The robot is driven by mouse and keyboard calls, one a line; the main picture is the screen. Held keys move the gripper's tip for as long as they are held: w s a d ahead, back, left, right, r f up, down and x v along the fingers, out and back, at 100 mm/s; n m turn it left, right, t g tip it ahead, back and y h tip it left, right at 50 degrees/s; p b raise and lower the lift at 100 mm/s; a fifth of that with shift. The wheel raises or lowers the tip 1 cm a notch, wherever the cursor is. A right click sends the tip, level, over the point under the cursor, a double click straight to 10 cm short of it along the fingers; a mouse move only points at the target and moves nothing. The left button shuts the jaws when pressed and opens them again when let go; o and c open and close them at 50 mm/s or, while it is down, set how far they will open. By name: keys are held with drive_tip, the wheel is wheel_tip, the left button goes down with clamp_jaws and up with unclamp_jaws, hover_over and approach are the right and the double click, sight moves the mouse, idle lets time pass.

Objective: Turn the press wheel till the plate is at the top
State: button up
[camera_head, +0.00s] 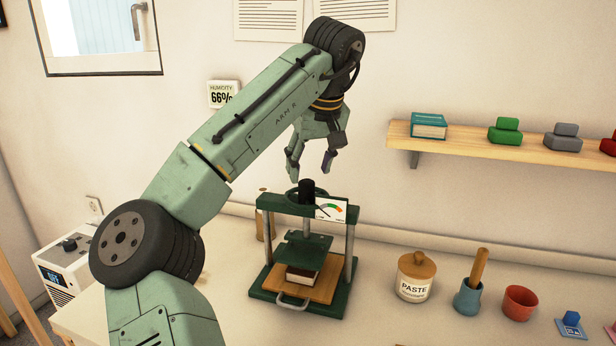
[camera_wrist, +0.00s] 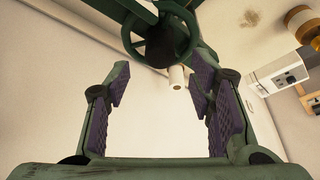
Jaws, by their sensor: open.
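The press (camera_head: 352,245) is a dark green frame with two grey posts, standing on the table. Its green wheel (camera_head: 290,196) lies on the top crossbar, with a black upright knob (camera_head: 306,188). The green plate (camera_head: 303,248) hangs on a screw between crossbar and base, low over a brown book (camera_head: 301,274). I cannot tell whether it touches the book. My gripper (camera_head: 310,172) is open and empty, just above the wheel. In the wrist view the wheel (camera_wrist: 127,38) shows beyond my open fingers (camera_wrist: 162,110), its near part clear of them.
A wooden board (camera_head: 323,290) with a metal handle lies under the book. A paste jar (camera_head: 415,278), blue mortar (camera_head: 468,298) and red cup (camera_head: 519,302) stand right. A shelf (camera_head: 460,146) is on the wall.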

drive_tip(key=v, duration=0.8)
drive_tip(key=shift+f, duration=0.1)
